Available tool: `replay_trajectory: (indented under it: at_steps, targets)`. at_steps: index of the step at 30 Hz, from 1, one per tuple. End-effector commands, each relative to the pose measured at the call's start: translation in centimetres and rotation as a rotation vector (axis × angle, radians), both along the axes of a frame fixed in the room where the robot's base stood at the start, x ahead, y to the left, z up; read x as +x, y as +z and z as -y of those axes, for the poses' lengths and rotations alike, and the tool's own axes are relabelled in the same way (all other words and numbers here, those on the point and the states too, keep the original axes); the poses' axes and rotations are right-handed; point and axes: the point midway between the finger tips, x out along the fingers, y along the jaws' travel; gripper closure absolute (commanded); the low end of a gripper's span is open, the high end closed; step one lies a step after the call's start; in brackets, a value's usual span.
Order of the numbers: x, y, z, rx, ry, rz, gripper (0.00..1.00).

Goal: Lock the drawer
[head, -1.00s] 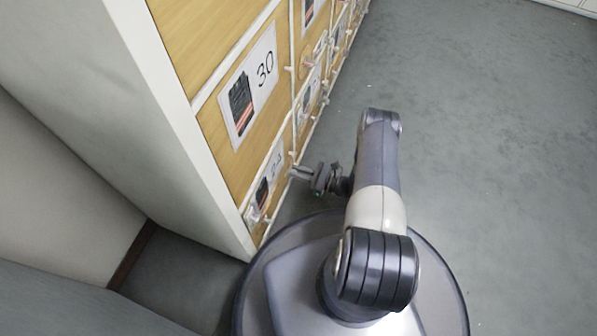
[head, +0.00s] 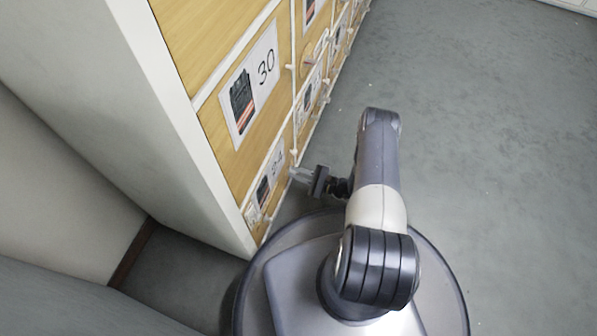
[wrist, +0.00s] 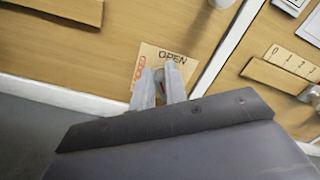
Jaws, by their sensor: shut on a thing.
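The wooden drawer front (wrist: 60,50) fills the upper left of the wrist view and looks flush in the cabinet. A small tan lock plate (wrist: 150,55) on it reads "OPEN" in black, with red lettering at its left that is too small to read surely. My gripper (wrist: 160,77) is at this plate, its two pale fingers close together and shut on the lock knob, which the fingers mostly hide. In the head view my gripper (head: 295,175) reaches left to the low part of the cabinet front. The knob's setting cannot be told.
The white-framed cabinet (head: 170,85) has several wooden fronts with picture cards, one marked "30" (head: 250,85). A wooden handle (wrist: 75,8) shows at the top left in the wrist view. Grey floor (head: 480,150) is clear to the right.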

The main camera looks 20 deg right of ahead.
Motion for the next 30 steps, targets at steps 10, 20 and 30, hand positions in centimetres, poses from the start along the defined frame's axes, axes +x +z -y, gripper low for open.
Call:
replay_trajectory:
  at_steps: [10,20,30]
  targets:
    - [-0.3,-0.6,-0.2,-0.196,-0.003,0.261,1.0]
    - [-0.5,-1.2,-0.3,-0.376,-0.002,0.508,1.0]
    - [-0.5,-1.5,-0.4,-0.513,-0.003,0.695,1.0]
